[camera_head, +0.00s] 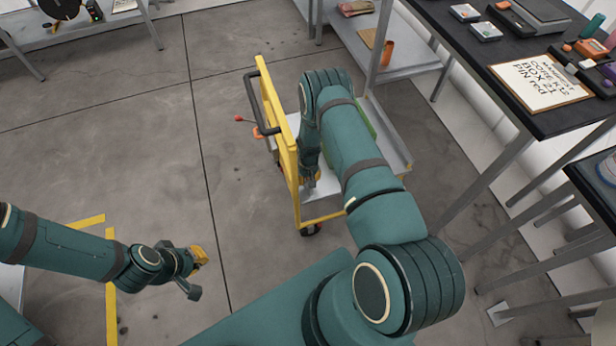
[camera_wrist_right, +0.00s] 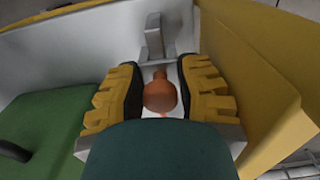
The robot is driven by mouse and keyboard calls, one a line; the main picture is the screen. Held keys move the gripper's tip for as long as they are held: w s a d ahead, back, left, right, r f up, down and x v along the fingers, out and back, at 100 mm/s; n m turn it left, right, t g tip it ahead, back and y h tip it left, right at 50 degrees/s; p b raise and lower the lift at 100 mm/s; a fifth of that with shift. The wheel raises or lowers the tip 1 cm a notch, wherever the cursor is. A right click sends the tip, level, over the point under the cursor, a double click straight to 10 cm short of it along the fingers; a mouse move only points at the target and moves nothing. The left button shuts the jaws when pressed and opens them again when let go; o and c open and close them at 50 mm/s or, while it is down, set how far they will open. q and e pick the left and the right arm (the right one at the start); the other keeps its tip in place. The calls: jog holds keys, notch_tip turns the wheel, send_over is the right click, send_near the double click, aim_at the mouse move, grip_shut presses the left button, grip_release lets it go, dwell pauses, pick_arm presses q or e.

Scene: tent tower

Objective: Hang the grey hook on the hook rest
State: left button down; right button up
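A grey upright hook-like piece (camera_wrist_right: 153,42) stands ahead of my right gripper (camera_wrist_right: 160,82) in the right wrist view; I take it for the grey hook. An orange-brown rounded knob (camera_wrist_right: 160,95) with a short stem sits close between the right gripper's yellow fingers. I cannot tell whether the fingers press on it. In the head view my right gripper (camera_head: 310,182) is low inside the yellow cart, mostly hidden by my arm. My left gripper (camera_head: 198,275) is open and empty above the floor at left. I cannot make out the hook rest for certain.
The yellow cart frame (camera_head: 276,112) has a dark handle (camera_head: 258,92) and stands close around my right arm. A green object (camera_wrist_right: 50,130) lies left of the right gripper. A dark table (camera_head: 540,120) with a clipboard (camera_head: 540,84) is at right.

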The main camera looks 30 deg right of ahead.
jog(key=o, duration=0.3)
notch_tip(320, 180, up, 12)
jog(key=shift+d+r, duration=0.1)
dwell(0.4)
dwell(0.5)
